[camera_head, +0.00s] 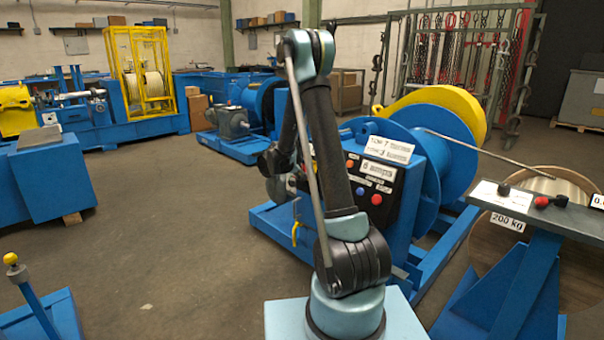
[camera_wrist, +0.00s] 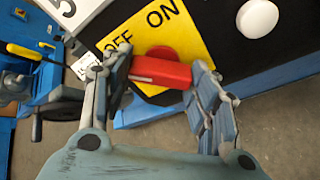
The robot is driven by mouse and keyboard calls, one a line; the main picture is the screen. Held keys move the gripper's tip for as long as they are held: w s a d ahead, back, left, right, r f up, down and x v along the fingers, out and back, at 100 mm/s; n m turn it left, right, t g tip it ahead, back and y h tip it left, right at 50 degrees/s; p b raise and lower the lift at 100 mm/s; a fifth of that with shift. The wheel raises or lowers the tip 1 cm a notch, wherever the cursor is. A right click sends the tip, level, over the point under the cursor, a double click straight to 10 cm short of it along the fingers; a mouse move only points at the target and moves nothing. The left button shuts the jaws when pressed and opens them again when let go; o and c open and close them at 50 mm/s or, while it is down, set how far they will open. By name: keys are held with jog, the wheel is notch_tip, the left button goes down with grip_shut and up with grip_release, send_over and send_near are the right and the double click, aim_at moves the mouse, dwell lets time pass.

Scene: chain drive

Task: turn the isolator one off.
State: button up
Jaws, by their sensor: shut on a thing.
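The isolator is a red rotary handle (camera_wrist: 160,71) on a yellow plate (camera_wrist: 196,38) marked OFF and ON, seen in the wrist view. The plate is tilted in the picture and the handle's bar lies nearly level across it. I cannot tell which label the handle points to. My gripper (camera_wrist: 161,62) is shut on the handle, with one finger at each end of the bar. In the head view the isolator and fingertips are hidden behind my arm, beside the black control panel (camera_head: 362,196) of the blue winch machine.
A white round button (camera_wrist: 257,18) sits on the black panel near the plate. A yellow-handled lever (camera_wrist: 24,51) is at the left of the wrist view.

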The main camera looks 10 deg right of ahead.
jog(key=shift+s+f, duration=0.1)
jog(key=shift+s, duration=0.1)
dwell(0.4)
jog(key=o, duration=1.1)
jog(key=shift+c, duration=0.2)
jog(key=shift+w, duration=0.1)
jog(key=v, duration=1.2)
jog(key=shift+d, duration=0.1)
